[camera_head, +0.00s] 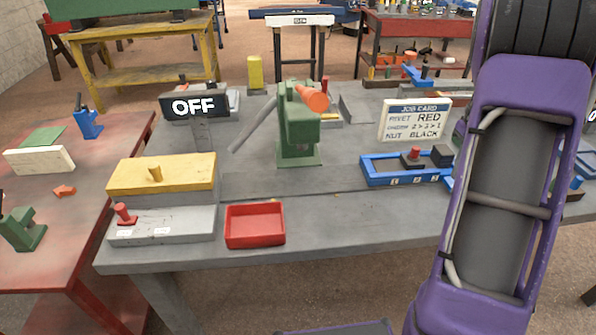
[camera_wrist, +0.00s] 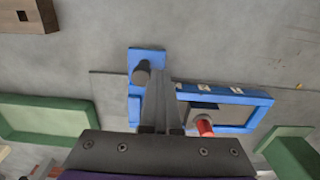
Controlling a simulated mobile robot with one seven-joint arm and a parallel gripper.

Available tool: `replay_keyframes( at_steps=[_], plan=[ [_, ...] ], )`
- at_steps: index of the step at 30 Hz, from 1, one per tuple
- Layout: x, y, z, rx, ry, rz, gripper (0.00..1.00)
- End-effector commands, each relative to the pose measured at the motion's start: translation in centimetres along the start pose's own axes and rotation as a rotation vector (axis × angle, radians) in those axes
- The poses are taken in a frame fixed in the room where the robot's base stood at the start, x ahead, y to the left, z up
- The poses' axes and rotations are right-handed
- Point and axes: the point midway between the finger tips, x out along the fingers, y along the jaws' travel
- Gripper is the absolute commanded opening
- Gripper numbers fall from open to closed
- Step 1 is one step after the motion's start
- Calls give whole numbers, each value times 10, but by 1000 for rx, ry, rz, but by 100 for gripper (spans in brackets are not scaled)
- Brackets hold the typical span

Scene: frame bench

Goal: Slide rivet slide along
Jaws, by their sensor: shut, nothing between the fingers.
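The rivet slide is a blue frame (camera_head: 375,178) with numbered white labels on its near edge, right of the bench middle. A dark carriage with a red knob (camera_head: 415,151) sits inside it, and a dark block (camera_head: 442,154) stands at its right end. The wrist view shows the blue frame (camera_wrist: 262,103) and the red knob (camera_wrist: 205,127). A dark round post (camera_wrist: 141,73) stands on a blue plate beside the frame. My gripper (camera_wrist: 160,85) is shut and empty, over the gap between post and frame; contact cannot be told. My arm hides the gripper in the head view.
A job card (camera_head: 414,120) reads rivet red, nut black. A green press (camera_head: 298,130) stands mid-bench with an OFF sign (camera_head: 194,106) to its left. A red tray (camera_head: 255,225) and yellow block (camera_head: 162,175) are front left.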

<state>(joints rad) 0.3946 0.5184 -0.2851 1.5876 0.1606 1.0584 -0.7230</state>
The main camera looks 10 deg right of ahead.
Motion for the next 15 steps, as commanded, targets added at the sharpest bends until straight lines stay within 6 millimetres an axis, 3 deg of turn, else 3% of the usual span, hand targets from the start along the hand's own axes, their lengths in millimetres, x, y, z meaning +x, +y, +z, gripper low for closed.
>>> replay_keyframes(
  at_steps=[15],
  plan=[
    [-1, 32, 0, 2, 0, 1, 0]
  ],
)
